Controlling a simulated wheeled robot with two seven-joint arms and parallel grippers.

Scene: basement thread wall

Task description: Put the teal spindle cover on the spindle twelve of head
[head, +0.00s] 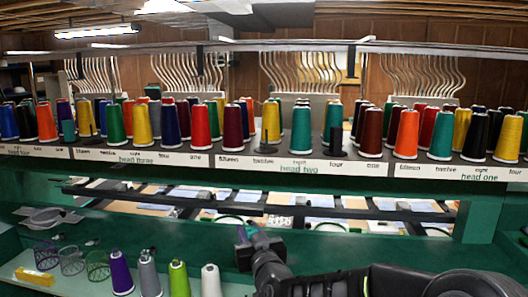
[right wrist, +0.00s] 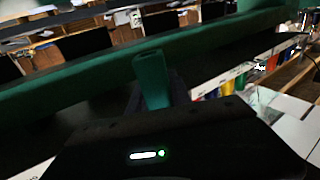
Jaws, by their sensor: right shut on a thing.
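My right gripper (head: 250,234) is low in the middle of the head view, below and in front of the thread shelf. It is shut on the teal spindle cover (right wrist: 151,80), a hollow tube that stands up between the fingers in the right wrist view. Only a little teal shows at the gripper in the head view. At the "twelve" label of head two, a dark spindle base (head: 265,149) shows in front of a yellow cone (head: 270,122). A dark, bare-looking spindle (head: 337,139) stands at "four" of head two. My left gripper is not in view.
Thread cones stand close together along the shelf, including a teal cone (head: 302,130) at "eight". A green beam (head: 60,183) and dark rails run below. On the lower ledge are purple (head: 121,272), grey, lime and white cones, wire baskets (head: 97,265) and a yellow block (head: 34,276).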

